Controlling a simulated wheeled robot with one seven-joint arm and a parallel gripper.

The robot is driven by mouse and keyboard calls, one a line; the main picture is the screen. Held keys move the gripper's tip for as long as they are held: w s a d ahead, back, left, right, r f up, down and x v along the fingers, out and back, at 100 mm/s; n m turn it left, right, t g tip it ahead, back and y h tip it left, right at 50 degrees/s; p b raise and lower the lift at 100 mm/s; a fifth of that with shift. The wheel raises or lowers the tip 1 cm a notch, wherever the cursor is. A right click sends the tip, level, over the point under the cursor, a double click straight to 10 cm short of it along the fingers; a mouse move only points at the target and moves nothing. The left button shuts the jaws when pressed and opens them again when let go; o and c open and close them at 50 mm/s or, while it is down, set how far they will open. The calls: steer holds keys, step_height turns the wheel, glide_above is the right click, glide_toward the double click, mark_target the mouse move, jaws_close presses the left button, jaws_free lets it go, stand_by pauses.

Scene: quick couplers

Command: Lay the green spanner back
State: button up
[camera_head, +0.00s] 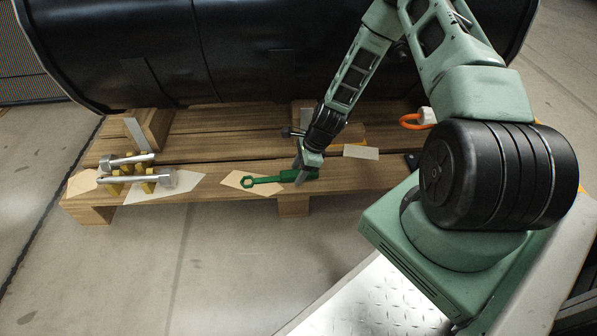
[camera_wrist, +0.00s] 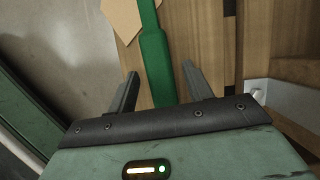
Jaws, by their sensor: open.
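The green spanner (camera_head: 268,181) lies on the wooden pallet (camera_head: 222,168), with its ring end to the left over a pale diamond-shaped patch (camera_head: 237,181). Its handle runs right to my gripper (camera_head: 305,176). In the wrist view the green handle (camera_wrist: 156,62) runs between the two fingers of my gripper (camera_wrist: 160,88). The fingers are open, with a gap on each side of the handle. The near end of the handle is hidden behind the gripper body.
Two silver tools (camera_head: 134,179) rest on yellow holders at the pallet's left. A large black cylinder (camera_head: 230,50) lies behind, close to my arm. A pale plate (camera_head: 361,152) and an orange loop (camera_head: 412,122) are to the right. Floor shows in front of the pallet.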

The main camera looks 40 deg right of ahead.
steer(key=d+p+v, duration=0.1)
steer(key=p+v, duration=0.9)
steer(key=v, duration=0.7)
steer(key=s+a+r+n+g, duration=0.2)
steer(key=s+a+r+n, duration=0.1)
steer(key=a+r+n, duration=1.7)
steer(key=s+a+r+n+h, duration=0.2)
steer(key=s+a+r+n, duration=0.35)
steer(key=s, duration=0.35)
steer(key=s+a+r+n+h, duration=0.1)
steer(key=s+a+r+n, duration=0.4)
steer(key=s, duration=0.4)
step_height(320, 180, up, 38)
steer(key=n+p, duration=0.1)
steer(key=p, duration=3.7)
steer(key=shift+p, duration=0.35)
steer(key=shift+a, duration=0.1)
